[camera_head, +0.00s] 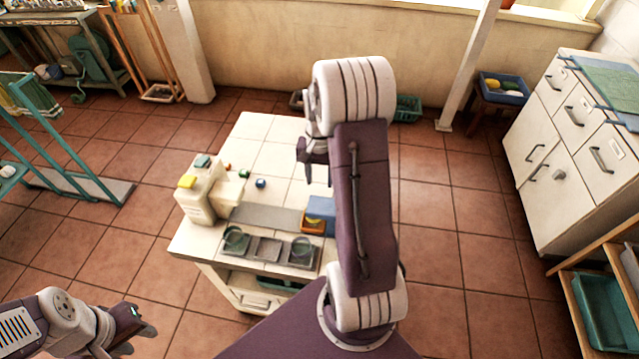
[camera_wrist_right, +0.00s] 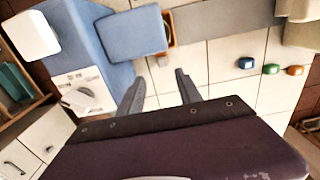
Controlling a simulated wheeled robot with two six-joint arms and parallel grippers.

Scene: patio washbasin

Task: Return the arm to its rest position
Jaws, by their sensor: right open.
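My right arm rises through the middle of the head view and bends over the white tiled table (camera_head: 270,135). Its gripper (camera_head: 309,172) hangs above the table, partly hidden behind the arm. In the right wrist view the two fingers of this gripper (camera_wrist_right: 158,84) stand apart with nothing between them. My left gripper (camera_head: 142,333) is at the lower left of the head view, over the floor and clear of the table. Its finger gap does not show clearly.
The table holds a cream machine (camera_head: 200,190), small coloured blocks (camera_head: 261,183), a blue box (camera_head: 321,208) and dark dishes (camera_head: 267,249). A white drawer cabinet (camera_head: 562,140) stands right. A teal rack (camera_head: 60,140) stands left. Open floor (camera_head: 450,220) lies right of the table.

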